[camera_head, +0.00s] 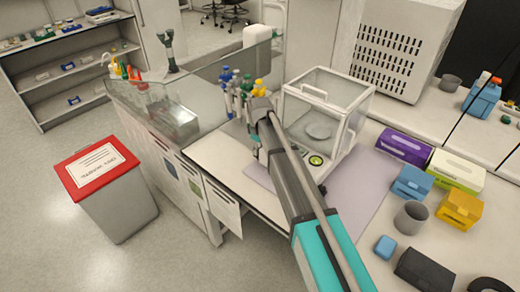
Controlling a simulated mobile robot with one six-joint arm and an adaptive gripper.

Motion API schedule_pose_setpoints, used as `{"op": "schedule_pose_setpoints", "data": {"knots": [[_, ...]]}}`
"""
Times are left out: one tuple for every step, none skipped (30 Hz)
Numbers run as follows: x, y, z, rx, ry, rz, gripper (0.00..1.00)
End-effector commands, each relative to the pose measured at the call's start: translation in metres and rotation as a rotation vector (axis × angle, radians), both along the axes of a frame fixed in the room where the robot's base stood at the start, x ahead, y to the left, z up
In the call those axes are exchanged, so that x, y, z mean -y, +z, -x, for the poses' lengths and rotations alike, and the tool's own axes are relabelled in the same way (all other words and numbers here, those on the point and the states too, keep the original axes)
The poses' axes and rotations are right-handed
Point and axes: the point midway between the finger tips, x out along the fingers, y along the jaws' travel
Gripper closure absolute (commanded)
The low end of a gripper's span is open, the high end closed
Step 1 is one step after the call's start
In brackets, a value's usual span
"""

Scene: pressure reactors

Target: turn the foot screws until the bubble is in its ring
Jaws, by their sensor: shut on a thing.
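The glass-sided balance (330,108) stands on the bench, with a round pan (318,130) inside. On its front ledge is a round yellow-green level (316,160) with a dark rim; the bubble and its ring are too small to place. My arm reaches in from the bottom and crosses the balance's left front side. My gripper (260,151) is low at the front left corner of the balance, shut on what appears to be a foot screw there.
Several bottles with blue, green and yellow caps (226,76) stand behind my wrist. A sink (172,122) is to the left. Glove boxes (404,147), a grey cup (411,217) and small boxes (460,208) crowd the right. A red-lidded bin (98,165) stands on the floor.

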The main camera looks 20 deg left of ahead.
Motion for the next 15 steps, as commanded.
{"op": "schedule_pose_setpoints", "data": {"knots": [[-0.0004, -0.0002, 0.0015, -0.003, 0.000, -0.001, 1.00], [-0.0004, -0.0002, 0.0015, -0.003, 0.000, -0.001, 1.00], [-0.0004, -0.0002, 0.0016, -0.003, 0.000, -0.001, 1.00], [-0.0004, -0.0002, 0.0016, -0.003, 0.000, -0.001, 1.00], [-0.0004, -0.0002, 0.0016, -0.003, 0.000, -0.001, 0.53], [-0.0004, -0.0002, 0.0016, -0.004, 0.000, -0.001, 0.46], [-0.0004, -0.0002, 0.0016, -0.003, 0.000, -0.001, 0.40], [-0.0004, -0.0002, 0.0015, -0.003, -0.001, -0.001, 0.34], [-0.0004, -0.0002, 0.0014, -0.003, -0.001, -0.001, 0.27], [-0.0004, -0.0002, 0.0014, -0.003, -0.001, -0.001, 0.22], [-0.0003, -0.0002, 0.0013, -0.002, -0.001, -0.001, 0.22], [-0.0003, -0.0001, 0.0011, -0.002, -0.001, -0.001, 0.22], [-0.0002, -0.0001, 0.0010, -0.002, -0.001, -0.001, 0.22], [-0.0003, -0.0001, 0.0009, -0.002, -0.001, -0.001, 0.22], [-0.0002, -0.0001, 0.0009, -0.002, -0.001, -0.001, 0.22]]}}
